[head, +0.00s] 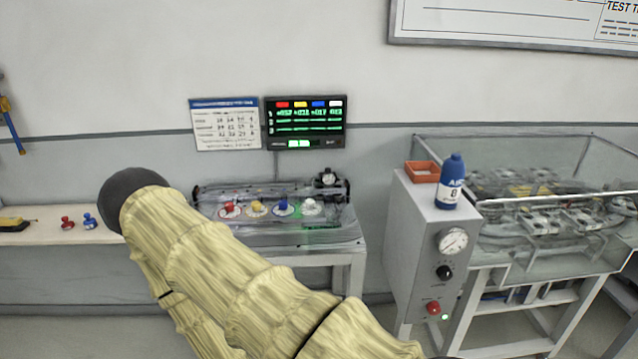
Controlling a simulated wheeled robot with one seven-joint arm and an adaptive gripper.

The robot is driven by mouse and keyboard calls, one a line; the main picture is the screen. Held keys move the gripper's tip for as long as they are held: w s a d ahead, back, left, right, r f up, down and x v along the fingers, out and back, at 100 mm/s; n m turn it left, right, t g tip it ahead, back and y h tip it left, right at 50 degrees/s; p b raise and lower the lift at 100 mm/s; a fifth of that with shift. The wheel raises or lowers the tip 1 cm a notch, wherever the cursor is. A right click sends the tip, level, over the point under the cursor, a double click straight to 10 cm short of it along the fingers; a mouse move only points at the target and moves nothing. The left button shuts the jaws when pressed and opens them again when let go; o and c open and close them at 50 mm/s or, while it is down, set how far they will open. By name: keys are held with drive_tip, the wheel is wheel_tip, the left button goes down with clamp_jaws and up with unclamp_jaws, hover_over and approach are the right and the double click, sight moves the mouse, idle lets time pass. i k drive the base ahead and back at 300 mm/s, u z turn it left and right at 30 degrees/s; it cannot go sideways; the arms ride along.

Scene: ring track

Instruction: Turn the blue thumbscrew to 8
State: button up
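The blue thumbscrew (283,205) stands in a row on the bench unit (300,239) in the middle. The red (230,208) and yellow (257,207) thumbscrews are to its left and the white one (312,206) to its right. Each seems to sit on a pale dial; the marks are too small to read, so I cannot tell the blue one's setting. My sleeved arm crosses the lower left in front of the unit. My gripper is not in view, and nothing visible touches the blue thumbscrew.
A display (306,124) with coloured columns hangs above the unit beside a printed chart (225,125). A grey cabinet (416,250) with a gauge and a blue bottle (451,182) stands right. Small red and blue pieces (90,221) lie on the left shelf.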

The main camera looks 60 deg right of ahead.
sight(283, 205)
drive_tip(key=z, duration=1.1)
drive_tip(key=i, duration=0.1)
